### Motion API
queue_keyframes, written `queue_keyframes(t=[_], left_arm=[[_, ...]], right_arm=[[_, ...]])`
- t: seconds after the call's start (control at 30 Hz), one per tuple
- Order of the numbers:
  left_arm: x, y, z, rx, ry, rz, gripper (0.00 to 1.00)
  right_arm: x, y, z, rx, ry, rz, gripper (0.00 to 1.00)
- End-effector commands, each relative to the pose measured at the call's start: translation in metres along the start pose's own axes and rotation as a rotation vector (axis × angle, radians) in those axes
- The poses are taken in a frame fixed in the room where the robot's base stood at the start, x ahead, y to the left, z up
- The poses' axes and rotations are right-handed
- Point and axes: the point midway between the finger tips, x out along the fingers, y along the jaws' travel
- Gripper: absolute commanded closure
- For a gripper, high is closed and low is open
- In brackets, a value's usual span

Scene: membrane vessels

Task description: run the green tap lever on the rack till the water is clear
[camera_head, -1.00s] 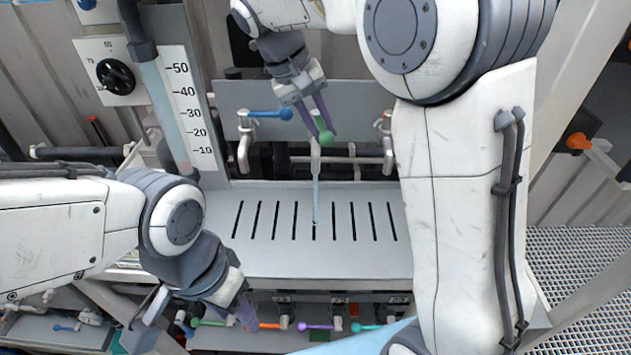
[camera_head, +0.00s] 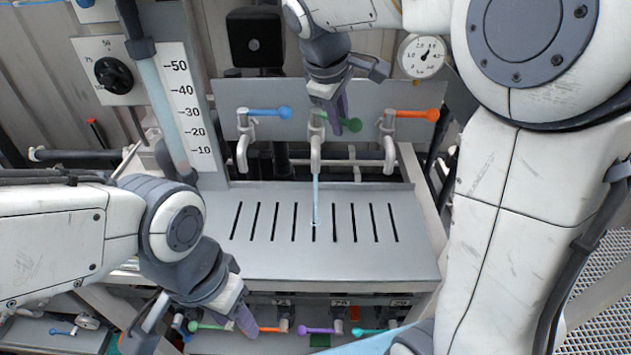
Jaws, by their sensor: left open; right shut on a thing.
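The green tap lever (camera_head: 352,124) is on the middle tap of the rack, its round end pointing right. My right gripper (camera_head: 338,118) is shut on the green lever and partly hides it. A thin pale-blue water stream (camera_head: 316,202) runs from the middle spout (camera_head: 315,155) onto the slotted tray (camera_head: 270,262). No clear tint other than pale blue shows in it. My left gripper (camera_head: 198,322) is open and empty, low at the left, in front of the lower row of levers.
A blue lever (camera_head: 270,113) stands left of the green one and an orange lever (camera_head: 418,115) right of it. A scaled tube (camera_head: 168,95) and a dial gauge (camera_head: 422,56) flank the rack. Several coloured levers, including a purple one (camera_head: 315,330), sit below the tray.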

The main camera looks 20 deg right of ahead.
Motion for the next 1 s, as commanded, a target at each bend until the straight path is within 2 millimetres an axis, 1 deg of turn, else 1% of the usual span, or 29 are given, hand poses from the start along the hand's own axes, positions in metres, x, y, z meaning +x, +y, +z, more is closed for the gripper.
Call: queue_keyframes(t=[0.1,0.2,0.37,0.47,0.6,0.7,0.83,1.0], left_arm=[[-0.005,0.000,0.000,0.000,0.000,0.000,0.50],[-0.009,0.001,-0.001,0.000,0.000,0.000,0.50],[-0.011,0.001,-0.001,0.000,0.000,0.000,0.50],[-0.017,0.001,-0.001,0.000,0.000,0.000,0.50],[-0.028,0.002,-0.002,0.000,0.000,0.000,0.50],[-0.032,0.002,-0.002,0.000,0.000,0.000,0.50],[-0.032,0.002,-0.002,0.000,0.000,0.000,0.50],[-0.031,0.002,-0.002,0.000,0.000,0.000,0.50]], right_arm=[[0.002,0.007,0.002,-0.120,0.047,-0.003,1.00],[0.004,0.011,0.002,-0.197,0.079,-0.004,1.00],[0.006,0.013,0.001,-0.255,0.103,-0.004,1.00],[0.006,0.018,0.000,-0.322,0.132,-0.006,1.00],[0.008,0.025,-0.003,-0.453,0.188,-0.005,1.00],[0.010,0.027,-0.005,-0.521,0.217,-0.007,1.00],[0.013,0.028,-0.006,-0.560,0.234,-0.003,1.00],[0.013,0.029,-0.007,-0.563,0.235,0.000,1.00]])
